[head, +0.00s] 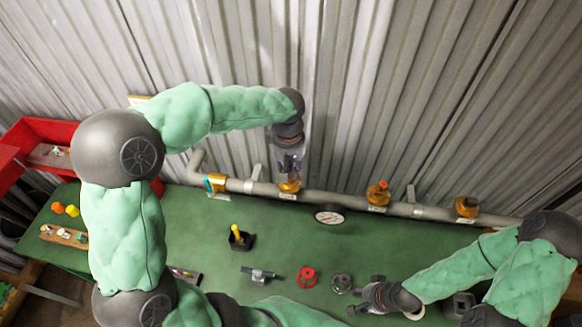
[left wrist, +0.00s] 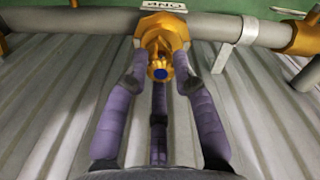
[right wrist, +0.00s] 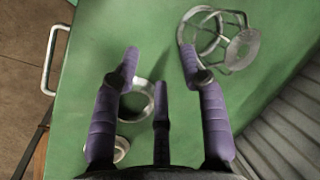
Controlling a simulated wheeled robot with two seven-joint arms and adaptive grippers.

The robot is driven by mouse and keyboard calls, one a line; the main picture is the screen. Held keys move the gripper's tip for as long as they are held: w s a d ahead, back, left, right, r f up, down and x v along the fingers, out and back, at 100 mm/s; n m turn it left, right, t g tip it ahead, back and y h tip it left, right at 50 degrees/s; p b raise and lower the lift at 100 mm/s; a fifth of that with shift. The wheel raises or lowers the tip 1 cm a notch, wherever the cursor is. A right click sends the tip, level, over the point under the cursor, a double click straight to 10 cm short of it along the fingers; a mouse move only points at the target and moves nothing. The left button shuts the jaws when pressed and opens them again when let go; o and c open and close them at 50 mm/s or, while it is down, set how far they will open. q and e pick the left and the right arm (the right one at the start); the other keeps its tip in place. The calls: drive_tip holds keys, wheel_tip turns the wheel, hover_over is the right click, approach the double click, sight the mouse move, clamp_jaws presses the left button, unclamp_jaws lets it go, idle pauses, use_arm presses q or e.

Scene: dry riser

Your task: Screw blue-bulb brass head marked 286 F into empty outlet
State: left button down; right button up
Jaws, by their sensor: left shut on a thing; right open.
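A brass sprinkler head with a blue bulb (left wrist: 160,73) sits at the brass outlet fitting (left wrist: 162,30) on the grey pipe; its marking cannot be read. In the left wrist view my left gripper (left wrist: 158,82) has its purple fingers around the head, shut on it. How far the head's thread is in is hidden. My right gripper (head: 362,296) is open and empty, low over the table's front right; it also shows in the right wrist view (right wrist: 158,65).
Brass fittings (head: 377,195) (head: 466,206) stand further right along the pipe. A wire cage (right wrist: 222,40) lies near my right gripper.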

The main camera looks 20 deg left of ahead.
use_arm(q)
drive_tip(key=m, duration=0.1)
drive_tip(key=m+p, duration=0.1)
drive_tip(key=m, duration=0.1)
drive_tip(key=shift+s+a+f, duration=0.1)
drive_tip(key=shift+s+f, duration=0.1)
drive_tip(key=shift+s, duration=0.1)
drive_tip(key=c, duration=1.3)
unclamp_jaws()
drive_tip(key=shift+m, duration=0.4)
drive_tip(key=o, duration=0.4)
drive_tip(key=shift+a, duration=0.2)
drive_tip(key=shift+r, duration=0.1)
drive_tip(key=shift+w, duration=0.1)
drive_tip(key=shift+r, duration=0.3)
wheel_tip(320, 180, up, 11)
drive_tip(key=shift+r, duration=0.2)
drive_tip(key=shift+a, duration=0.1)
